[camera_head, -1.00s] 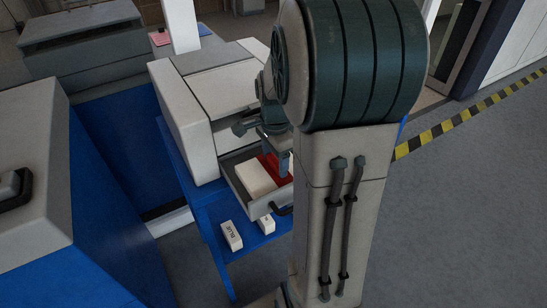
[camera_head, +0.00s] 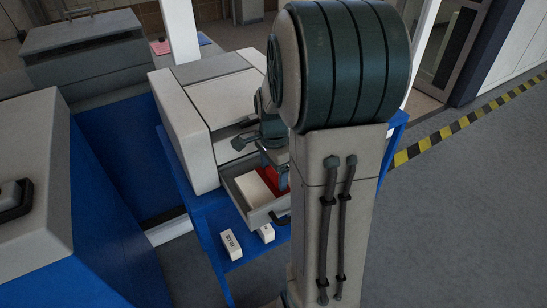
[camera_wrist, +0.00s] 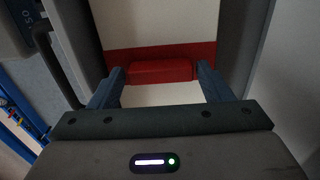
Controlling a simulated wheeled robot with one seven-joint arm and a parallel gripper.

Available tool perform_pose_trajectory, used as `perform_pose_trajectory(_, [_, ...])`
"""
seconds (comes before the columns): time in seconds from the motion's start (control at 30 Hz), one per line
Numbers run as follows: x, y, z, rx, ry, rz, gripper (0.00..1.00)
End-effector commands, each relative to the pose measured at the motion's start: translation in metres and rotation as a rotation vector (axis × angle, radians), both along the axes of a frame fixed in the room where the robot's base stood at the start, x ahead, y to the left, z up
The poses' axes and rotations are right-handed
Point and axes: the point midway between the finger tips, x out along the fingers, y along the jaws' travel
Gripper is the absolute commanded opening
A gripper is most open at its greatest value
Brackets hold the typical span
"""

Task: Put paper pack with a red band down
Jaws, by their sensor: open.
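The white paper pack with a red band (camera_head: 253,188) lies in the open tray (camera_head: 262,214) of the light grey machine. In the wrist view its white face (camera_wrist: 150,22) and red band (camera_wrist: 200,50) show between the tray walls. My gripper (camera_wrist: 160,73) is open over the band, one finger on each side of a raised red strip (camera_wrist: 160,70). I cannot tell whether the fingers touch it. In the head view my arm hides the pack's right side and most of the gripper.
The printer-like machine (camera_head: 185,125) stands on a blue table (camera_head: 205,215). Two small white boxes, one at the left (camera_head: 231,245) and one at the right (camera_head: 266,233), stand in front of the tray. A large grey and blue cabinet (camera_head: 35,190) is at left. Open floor (camera_head: 460,220) lies right.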

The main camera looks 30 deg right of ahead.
Motion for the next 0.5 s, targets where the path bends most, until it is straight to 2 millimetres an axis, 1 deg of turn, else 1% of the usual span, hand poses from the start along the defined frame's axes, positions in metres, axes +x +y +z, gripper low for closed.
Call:
perform_pose_trajectory(0.17, [0.001,0.000,0.031,-0.003,-0.007,0.000,0.72])
perform_pose_trajectory(0.4, [0.001,0.000,0.083,-0.003,-0.006,0.000,0.72])
perform_pose_trajectory(0.5, [0.001,0.000,0.100,-0.002,-0.005,0.000,0.72])
